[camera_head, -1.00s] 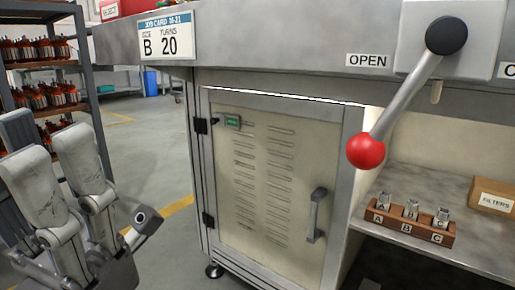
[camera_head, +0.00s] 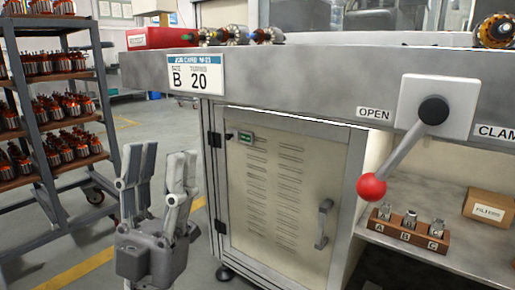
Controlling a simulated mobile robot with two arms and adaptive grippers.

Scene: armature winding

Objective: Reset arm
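My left gripper (camera_head: 158,178) stands upright at the lower left, in front of the floor and left of the bench cabinet. Its two fingers point up and are apart, with nothing between them. My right gripper does not show. A lever with a red ball knob (camera_head: 372,187) hangs from a pale plate on the bench front, tilted down to the left, between the OPEN label (camera_head: 375,113) and the CLAMP label (camera_head: 495,132). My gripper is well away from it.
The cabinet door (camera_head: 285,195) is closed. A wooden block (camera_head: 408,239) marked A, B, C holds metal pieces on a shelf beside a cardboard box (camera_head: 488,211). A rack (camera_head: 50,110) of copper-wound armatures stands left. Armatures (camera_head: 238,36) lie on the bench top.

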